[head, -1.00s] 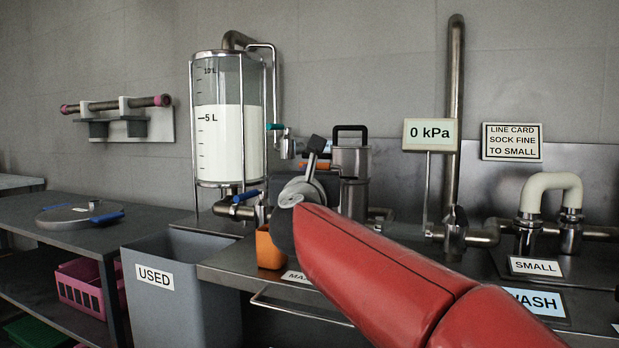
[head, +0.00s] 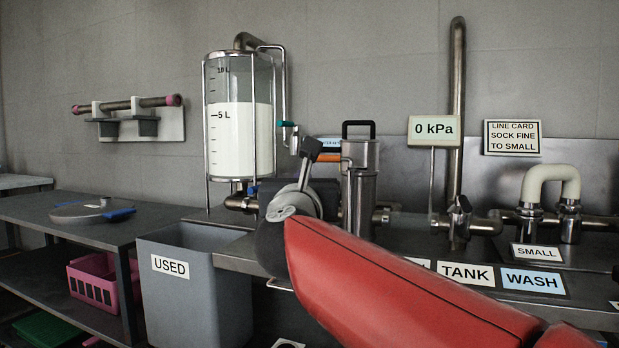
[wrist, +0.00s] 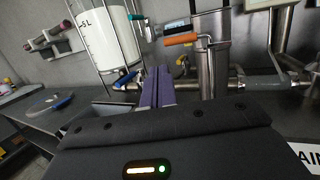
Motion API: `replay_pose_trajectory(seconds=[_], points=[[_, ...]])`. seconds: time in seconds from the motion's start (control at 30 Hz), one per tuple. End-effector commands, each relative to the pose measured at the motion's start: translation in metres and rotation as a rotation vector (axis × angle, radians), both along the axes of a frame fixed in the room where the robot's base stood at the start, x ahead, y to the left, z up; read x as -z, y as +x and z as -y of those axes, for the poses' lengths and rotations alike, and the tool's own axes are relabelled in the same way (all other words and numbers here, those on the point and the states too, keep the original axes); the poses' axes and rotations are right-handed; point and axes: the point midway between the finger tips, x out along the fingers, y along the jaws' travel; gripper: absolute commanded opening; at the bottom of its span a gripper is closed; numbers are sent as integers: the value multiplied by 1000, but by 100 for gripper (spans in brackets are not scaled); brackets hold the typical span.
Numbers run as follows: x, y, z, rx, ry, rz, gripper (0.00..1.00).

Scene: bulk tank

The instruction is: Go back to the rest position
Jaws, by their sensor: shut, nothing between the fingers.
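My gripper (wrist: 156,75) shows in the wrist view as two purple fingers side by side, shut and empty. It points toward the wall equipment, between the glass tank and the steel cylinder in that view. In the head view my red arm reaches in from the lower right, and its dark end covers part of the bench in front of the tank (head: 239,115). The fingers cannot be made out clearly there.
A grey USED bin (head: 205,292) stands left of my arm. A side table (head: 60,225) holds a round lid (head: 92,211). Behind my arm are a steel filter housing (head: 360,190), the 0 kPa display (head: 435,130) and a white bent pipe (head: 550,175).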

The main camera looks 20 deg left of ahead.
Motion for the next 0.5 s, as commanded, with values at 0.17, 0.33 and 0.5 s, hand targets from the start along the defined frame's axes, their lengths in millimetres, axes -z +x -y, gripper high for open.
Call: replay_pose_trajectory(seconds=[0.17,0.33,0.5], points=[[6,-29,-1,-2,0,1,0],[9,-41,-2,-1,-1,0,0],[4,-43,4,-1,-57,23,0]])
